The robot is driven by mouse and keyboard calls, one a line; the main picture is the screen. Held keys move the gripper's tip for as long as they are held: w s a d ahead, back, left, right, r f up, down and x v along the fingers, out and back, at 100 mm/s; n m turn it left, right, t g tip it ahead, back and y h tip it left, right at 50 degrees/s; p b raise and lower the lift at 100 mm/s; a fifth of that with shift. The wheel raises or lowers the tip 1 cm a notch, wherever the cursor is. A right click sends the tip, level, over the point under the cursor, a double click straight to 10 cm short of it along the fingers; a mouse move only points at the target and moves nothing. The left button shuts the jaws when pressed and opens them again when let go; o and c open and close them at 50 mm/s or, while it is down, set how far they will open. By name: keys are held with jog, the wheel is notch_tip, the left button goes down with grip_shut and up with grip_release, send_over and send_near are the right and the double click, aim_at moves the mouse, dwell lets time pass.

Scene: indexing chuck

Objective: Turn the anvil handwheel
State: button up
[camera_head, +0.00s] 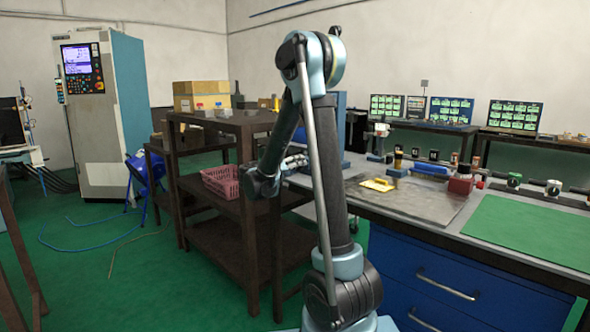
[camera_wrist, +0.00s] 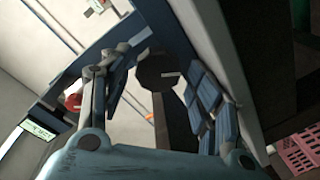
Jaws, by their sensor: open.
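My gripper (camera_head: 296,161) is partly hidden behind my own arm in the head view, beside a blue machine (camera_head: 341,127) on the workbench. In the wrist view my gripper (camera_wrist: 158,72) is open, with one finger on each side. A dark, many-sided disc (camera_wrist: 156,74) shows between or beyond the fingers, with a dark post below it in the picture. It may be part of the anvil or its handwheel; I cannot tell which. Contact with the fingers cannot be made out. The handwheel is not clearly visible in the head view. A blue machine frame (camera_wrist: 70,75) runs behind the fingers.
A small green display (camera_wrist: 38,130) and a red part (camera_wrist: 73,101) are near the left finger. A pink basket (camera_head: 221,181) sits on the brown shelf rack (camera_head: 215,235). The workbench carries a green mat (camera_head: 530,232) and several tools. Green floor is open at left.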

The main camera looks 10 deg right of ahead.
jog(key=v, duration=0.8)
dwell(0.4)
